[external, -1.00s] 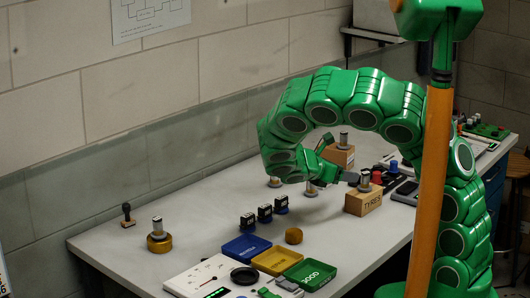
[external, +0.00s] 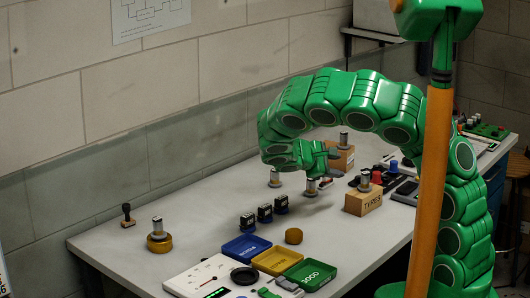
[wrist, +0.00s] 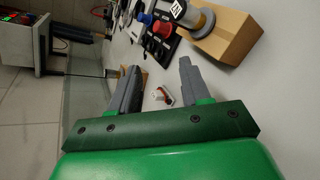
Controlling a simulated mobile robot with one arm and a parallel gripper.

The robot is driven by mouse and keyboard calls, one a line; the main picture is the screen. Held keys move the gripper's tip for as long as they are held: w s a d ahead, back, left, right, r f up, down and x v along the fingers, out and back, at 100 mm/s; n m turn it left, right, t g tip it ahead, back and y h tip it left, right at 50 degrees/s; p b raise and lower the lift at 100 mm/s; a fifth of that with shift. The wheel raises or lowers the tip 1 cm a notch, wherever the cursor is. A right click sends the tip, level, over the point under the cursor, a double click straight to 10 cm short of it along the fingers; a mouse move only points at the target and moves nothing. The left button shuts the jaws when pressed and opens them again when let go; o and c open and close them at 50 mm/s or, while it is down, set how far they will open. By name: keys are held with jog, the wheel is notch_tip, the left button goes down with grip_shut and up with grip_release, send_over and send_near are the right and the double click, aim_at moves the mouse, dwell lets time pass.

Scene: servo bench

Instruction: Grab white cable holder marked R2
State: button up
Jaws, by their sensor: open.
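A small white piece with a brownish-red part (wrist: 161,95) lies on the bench between the fingers in the wrist view. It may be the white cable holder, but I cannot read R2 on it. My gripper (wrist: 160,68) is open with its two grey fingers apart, and nothing is held. In the external view my gripper (external: 332,160) is low over the bench, left of the wooden block marked TYRES (external: 362,203). The small piece is hard to make out there.
Blue, yellow and green trays (external: 311,275) are at the front.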

jog(key=w+a+m, duration=0.1)
jog(key=w+m, duration=0.4)
jog(key=m, duration=0.4)
jog(key=m+t+y, duration=0.1)
jog(key=m+y, duration=0.1)
jog(key=m, duration=1.2)
send_over(322, 186)
jog(key=s+a, duration=0.2)
jog(key=shift+f, duration=2.4)
notch_tip(322, 186, down, 2)
jog(key=shift+s+f, duration=0.1)
jog(key=shift+f, duration=0.15)
jog(key=shift+x, duration=1.1)
jog(key=shift+w+d, duration=0.3)
jog(key=shift+w, duration=0.05)
jog(key=shift+c, duration=0.3)
jog(key=shift+f, duration=0.1)
grip_shut()
